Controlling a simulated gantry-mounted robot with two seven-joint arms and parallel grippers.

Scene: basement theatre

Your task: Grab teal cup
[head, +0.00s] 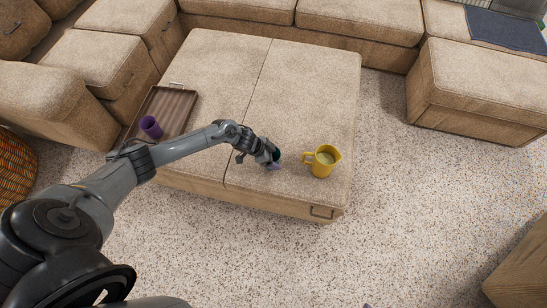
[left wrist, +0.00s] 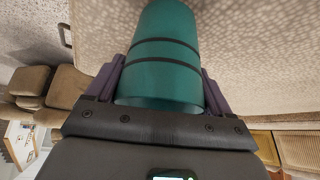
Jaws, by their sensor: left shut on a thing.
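The teal cup (left wrist: 165,55) has dark bands and fills the middle of the left wrist view. It sits between the two purple fingers of my left gripper (left wrist: 163,85), which is shut on it. In the head view the left gripper (head: 275,160) is over the front part of the beige ottoman (head: 240,186). Only a sliver of the cup (head: 277,154) shows there, the rest hidden by the gripper. I cannot tell whether the cup touches the ottoman top.
A yellow pitcher (head: 323,161) stands on the ottoman just right of the left gripper. A brown tray (head: 174,107) with a purple cup (head: 151,127) lies at the ottoman's left side. Sofa sections (head: 340,20) surround the back and left.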

